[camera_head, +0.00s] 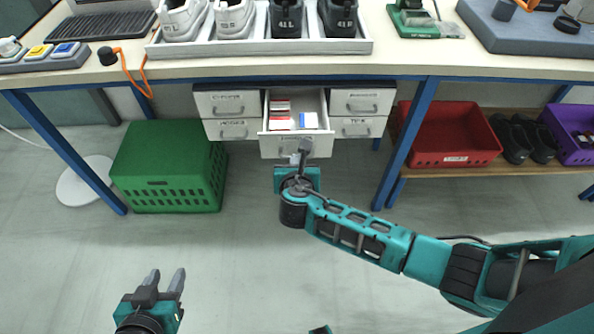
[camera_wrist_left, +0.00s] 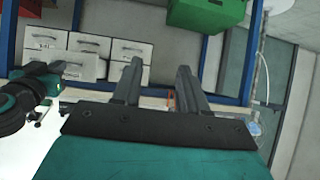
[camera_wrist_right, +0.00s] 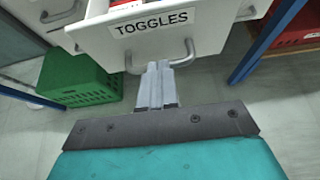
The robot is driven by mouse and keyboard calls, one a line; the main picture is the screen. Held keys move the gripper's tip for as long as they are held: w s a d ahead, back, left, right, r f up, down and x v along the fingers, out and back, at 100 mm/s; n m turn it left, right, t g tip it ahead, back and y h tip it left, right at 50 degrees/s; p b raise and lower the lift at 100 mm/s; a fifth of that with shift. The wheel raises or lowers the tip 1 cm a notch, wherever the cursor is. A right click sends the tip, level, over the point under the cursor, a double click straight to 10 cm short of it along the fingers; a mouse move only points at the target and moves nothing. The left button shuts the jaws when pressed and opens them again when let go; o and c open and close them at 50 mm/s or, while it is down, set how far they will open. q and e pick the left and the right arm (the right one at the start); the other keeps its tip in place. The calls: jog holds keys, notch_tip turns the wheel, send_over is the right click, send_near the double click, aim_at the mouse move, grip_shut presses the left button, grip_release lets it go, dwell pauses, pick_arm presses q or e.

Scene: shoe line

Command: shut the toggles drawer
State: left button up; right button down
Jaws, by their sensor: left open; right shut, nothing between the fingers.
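The toggles drawer (camera_head: 297,120) is pulled out under the middle of the bench, with red-and-white and blue-and-white items inside. Its front with the TOGGLES label (camera_wrist_right: 152,24) and metal bar handle shows in the right wrist view. My right gripper (camera_head: 305,147) is shut and empty, its fingertips at the drawer's handle (camera_wrist_right: 160,66); whether they touch it I cannot tell. My left gripper (camera_head: 166,279) is open and empty, low over the floor at the left, far from the drawer. It also shows open in the left wrist view (camera_wrist_left: 158,75).
Shut drawers (camera_head: 228,103) flank the open one on both sides. A green crate (camera_head: 170,165) stands on the floor at the left. A red crate (camera_head: 455,145) and black shoes sit on a low shelf at the right. Blue bench legs (camera_head: 408,140) stand nearby. The floor in front is clear.

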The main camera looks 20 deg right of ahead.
aim_at(296, 128)
jog(key=w+d+b, duration=0.1)
jog(key=w, duration=0.3)
jog(key=w+d+b, duration=0.1)
jog(key=w, duration=0.4)
jog(key=w+d+b, duration=0.2)
jog(key=w, duration=0.3)
jog(key=shift+w+d+f, duration=0.1)
jog(key=shift+w, duration=0.15)
jog(key=shift+w+d, duration=0.1)
jog(key=shift+w, duration=0.25)
jog(key=shift+r, duration=0.2)
pick_arm(q)
jog(key=shift+w+d+f, duration=0.2)
jog(key=shift+d+f, duration=0.2)
jog(key=shift+d, duration=0.1)
jog(key=shift+w+d+f, duration=0.2)
jog(key=shift+d+f, duration=0.15)
jog(key=shift+d, duration=0.1)
jog(key=shift+a, duration=0.1)
pick_arm(e)
jog(key=shift+w+r, duration=0.1)
jog(key=shift+r, duration=0.05)
pick_arm(q)
jog(key=shift+a+r, duration=0.1)
pick_arm(e)
jog(key=shift+d, duration=0.1)
